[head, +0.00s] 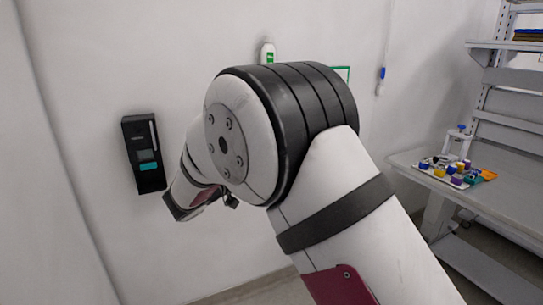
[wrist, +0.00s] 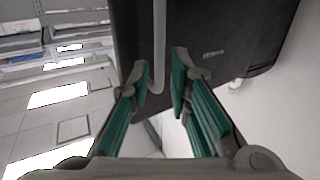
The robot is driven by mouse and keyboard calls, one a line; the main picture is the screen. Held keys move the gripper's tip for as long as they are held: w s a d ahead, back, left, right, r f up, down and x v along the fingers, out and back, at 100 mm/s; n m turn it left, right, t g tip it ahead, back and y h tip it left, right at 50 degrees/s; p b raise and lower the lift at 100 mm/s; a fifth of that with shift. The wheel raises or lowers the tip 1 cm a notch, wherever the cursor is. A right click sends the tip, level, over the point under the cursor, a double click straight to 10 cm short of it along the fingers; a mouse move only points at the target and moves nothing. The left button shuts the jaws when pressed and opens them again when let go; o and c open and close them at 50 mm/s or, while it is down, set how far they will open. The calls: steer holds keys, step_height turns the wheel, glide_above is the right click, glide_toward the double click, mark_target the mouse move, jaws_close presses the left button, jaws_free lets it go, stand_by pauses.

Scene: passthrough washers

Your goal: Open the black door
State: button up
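The black door (head: 143,165) is the dark front of a tall unit on the white wall at left in the head view, with a teal patch and a light vertical handle (head: 153,134) at its right edge. In the wrist view the black door (wrist: 225,45) fills the top, and its grey bar handle (wrist: 159,45) runs down between my fingers. My gripper (wrist: 160,70) is open, with one teal-padded finger on each side of the handle. I see no clear contact. The door looks shut.
A grey bench (head: 485,200) with a tray of small coloured items (head: 455,171) stands at right, under shelves (head: 510,75). A green-and-white bottle (head: 268,53) shows on the wall behind my arm. The wall around the black unit looks clear.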

steer(key=v, duration=0.7)
